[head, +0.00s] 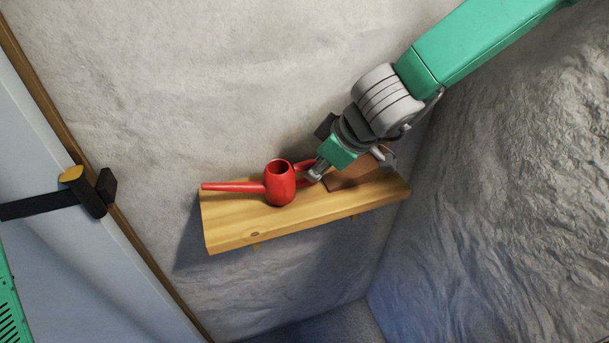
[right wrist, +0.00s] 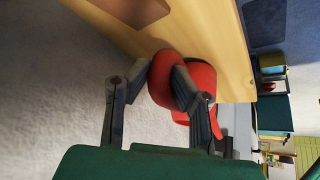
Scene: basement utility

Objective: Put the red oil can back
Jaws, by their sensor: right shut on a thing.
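The red oil can (head: 280,185) is upright over the wooden shelf (head: 240,228), its long spout pointing left along the wall. Its base appears to be at the shelf top; a small gap cannot be ruled out. My right gripper (head: 316,171) reaches in from the upper right and is shut on the can's handle side. In the right wrist view the two fingers (right wrist: 160,92) are on either side of a red curved part of the can (right wrist: 204,80). The fingers hide part of the can. My left gripper is not in view.
A brown block-like object (head: 352,174) stands on the right part of the shelf, close to my right gripper. Rough walls (head: 500,190) are behind and to the right. A pale door (head: 70,240) with a dark and yellow fitting is at left.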

